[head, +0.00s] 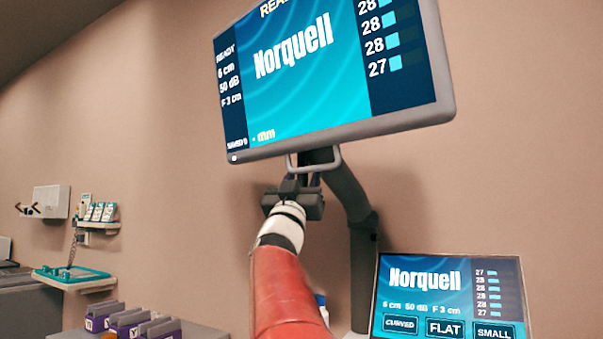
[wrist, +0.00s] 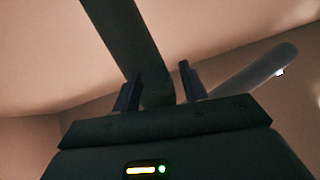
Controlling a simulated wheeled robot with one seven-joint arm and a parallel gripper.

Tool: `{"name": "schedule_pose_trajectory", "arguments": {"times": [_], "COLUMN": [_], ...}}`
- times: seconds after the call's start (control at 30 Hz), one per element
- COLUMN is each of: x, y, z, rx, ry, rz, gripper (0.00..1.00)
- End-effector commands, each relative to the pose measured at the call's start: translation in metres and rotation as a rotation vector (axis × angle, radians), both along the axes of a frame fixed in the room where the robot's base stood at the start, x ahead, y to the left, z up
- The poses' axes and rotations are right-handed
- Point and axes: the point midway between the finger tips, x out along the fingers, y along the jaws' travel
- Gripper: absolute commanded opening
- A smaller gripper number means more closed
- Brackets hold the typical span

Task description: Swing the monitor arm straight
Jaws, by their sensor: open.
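The large monitor (head: 345,75) hangs at the top of the head view, tilted, with a blue "Norquell" screen. A grey loop handle (head: 333,165) sits under its lower edge. The dark monitor arm (head: 345,190) runs from behind the monitor down to the right, to a post. My gripper (head: 303,181) is just below the handle, fingers pointing up, open. In the wrist view my gripper (wrist: 158,88) shows its two fingers apart. A dark bar (wrist: 118,35) passes behind and between them, and a grey bar lies to the right. I cannot tell whether the fingers touch anything.
A smaller console screen (head: 447,290) stands at the lower right, near my forearm. Wall shelves with a teal tray (head: 72,273) are at the left. Purple file boxes (head: 130,322) sit at the lower left. The wall between is bare.

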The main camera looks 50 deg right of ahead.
Motion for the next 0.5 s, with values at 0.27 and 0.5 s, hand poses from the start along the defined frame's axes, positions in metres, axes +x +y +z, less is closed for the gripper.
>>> {"name": "schedule_pose_trajectory", "arguments": {"times": [0.27, 0.5], "x": [0.0014, 0.0012], "y": [-0.0020, -0.0018], "z": [0.0017, 0.0017], "rx": [0.000, 0.000], "ry": [0.000, 0.001], "rz": [0.001, 0.001], "gripper": [0.43, 0.16]}}
